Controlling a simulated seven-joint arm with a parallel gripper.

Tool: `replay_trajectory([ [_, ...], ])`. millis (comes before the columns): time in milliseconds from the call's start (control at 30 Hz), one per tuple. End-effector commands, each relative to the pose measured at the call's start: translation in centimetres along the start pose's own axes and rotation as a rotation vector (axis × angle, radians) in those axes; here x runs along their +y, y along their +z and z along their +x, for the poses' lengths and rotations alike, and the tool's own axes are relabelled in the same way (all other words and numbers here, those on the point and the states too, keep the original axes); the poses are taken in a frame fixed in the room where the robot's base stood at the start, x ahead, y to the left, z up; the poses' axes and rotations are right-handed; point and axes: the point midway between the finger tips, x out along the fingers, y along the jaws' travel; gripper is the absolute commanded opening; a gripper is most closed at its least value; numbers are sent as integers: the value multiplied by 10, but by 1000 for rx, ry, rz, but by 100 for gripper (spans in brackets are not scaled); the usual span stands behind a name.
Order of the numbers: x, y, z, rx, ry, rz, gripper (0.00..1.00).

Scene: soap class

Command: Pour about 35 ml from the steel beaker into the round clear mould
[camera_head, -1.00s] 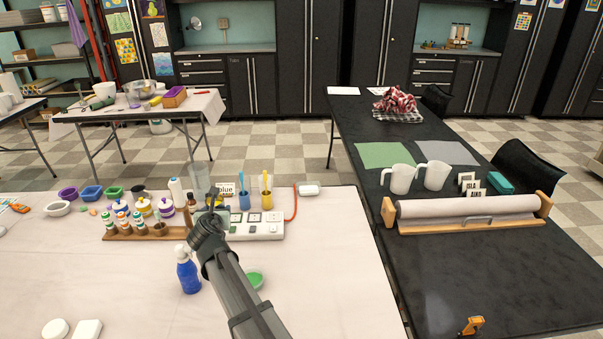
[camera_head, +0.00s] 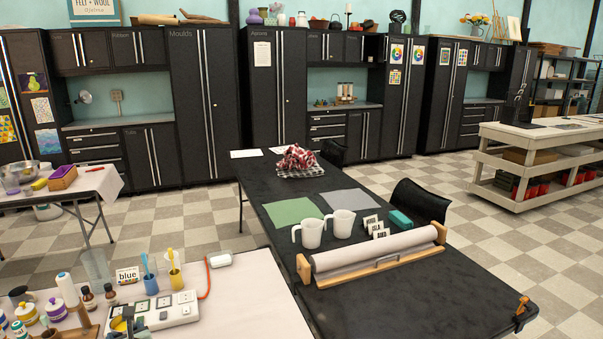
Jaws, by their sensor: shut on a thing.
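My gripper (camera_head: 128,316) shows only as a small dark grey shape at the bottom left edge, over the white table. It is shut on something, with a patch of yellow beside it. The held thing is too small and cut off to identify, and I cannot tell if it is the steel beaker. I do not see the round clear mould; the table's front part is out of view below.
A white power strip (camera_head: 172,312), a blue cup (camera_head: 151,285), a yellow cup (camera_head: 176,279), a "blue" card (camera_head: 127,276) and a tall clear vessel (camera_head: 95,266) crowd near the gripper. The black table (camera_head: 385,308) holds two white jugs and a paper roll (camera_head: 375,248).

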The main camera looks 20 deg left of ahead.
Motion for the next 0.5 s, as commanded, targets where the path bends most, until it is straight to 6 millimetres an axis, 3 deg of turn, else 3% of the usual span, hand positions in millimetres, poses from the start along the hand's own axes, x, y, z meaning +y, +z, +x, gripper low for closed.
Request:
replay_trajectory([
  [100, 8, 12, -30, -2, 31, -10, 24],
  [500, 40, 59, -112, 2, 110, -45, 24],
])
